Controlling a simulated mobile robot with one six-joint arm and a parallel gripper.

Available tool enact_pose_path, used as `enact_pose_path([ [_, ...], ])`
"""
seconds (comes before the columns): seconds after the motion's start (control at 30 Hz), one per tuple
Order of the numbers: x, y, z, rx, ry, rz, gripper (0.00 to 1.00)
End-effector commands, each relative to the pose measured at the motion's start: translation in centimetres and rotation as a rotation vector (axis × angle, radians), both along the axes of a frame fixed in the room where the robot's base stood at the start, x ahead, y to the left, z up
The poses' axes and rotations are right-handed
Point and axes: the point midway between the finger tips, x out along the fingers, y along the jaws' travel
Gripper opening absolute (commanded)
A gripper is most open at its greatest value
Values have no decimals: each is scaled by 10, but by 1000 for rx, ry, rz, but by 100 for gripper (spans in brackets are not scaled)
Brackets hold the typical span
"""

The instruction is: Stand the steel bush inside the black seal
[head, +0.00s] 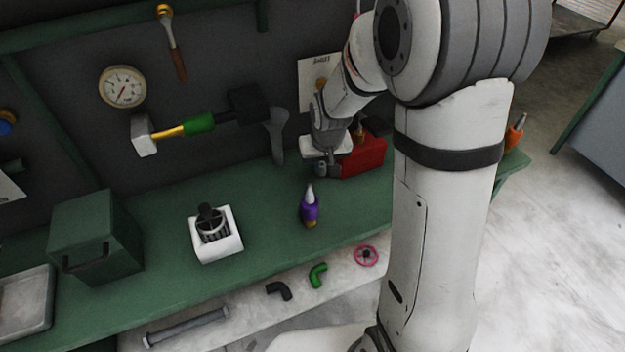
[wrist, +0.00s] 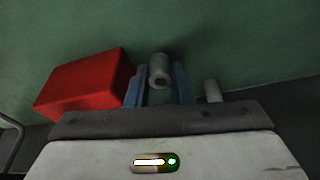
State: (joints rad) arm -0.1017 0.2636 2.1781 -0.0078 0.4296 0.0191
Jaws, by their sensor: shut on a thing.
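My gripper (wrist: 159,88) is shut on the steel bush (wrist: 158,70), a short grey cylinder with a dark hole in its end. The bush sits between the two blue fingers in the wrist view, over the green bench; I cannot tell whether it touches the bench. In the head view my gripper (head: 326,157) is at the back of the bench, beside the red box. I cannot make out the black seal for certain. A white square holder (head: 217,250) on the bench has dark parts in it, too small to tell apart.
The red box (wrist: 88,80) is close on the left of my fingers in the wrist view. A green bin (head: 95,240) stands left.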

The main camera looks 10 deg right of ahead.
Motion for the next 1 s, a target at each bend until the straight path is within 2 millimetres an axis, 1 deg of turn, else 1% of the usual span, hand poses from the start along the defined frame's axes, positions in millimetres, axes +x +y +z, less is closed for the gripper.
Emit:
enact_pose_path([
  [0.03,-1,0,-9,0,5,0,0],
  [0.23,0,-1,-28,0,3,-1,0],
  [0.43,-1,-1,-55,0,3,-2,0],
  [0.5,0,-1,-59,0,1,-2,0],
  [0.73,0,-1,-59,0,-1,-2,0],
  [0.87,0,-1,-64,0,-1,-2,0],
  [0.9,0,-1,-62,0,-1,-2,24],
  [1.0,0,-1,-62,0,0,-3,32],
])
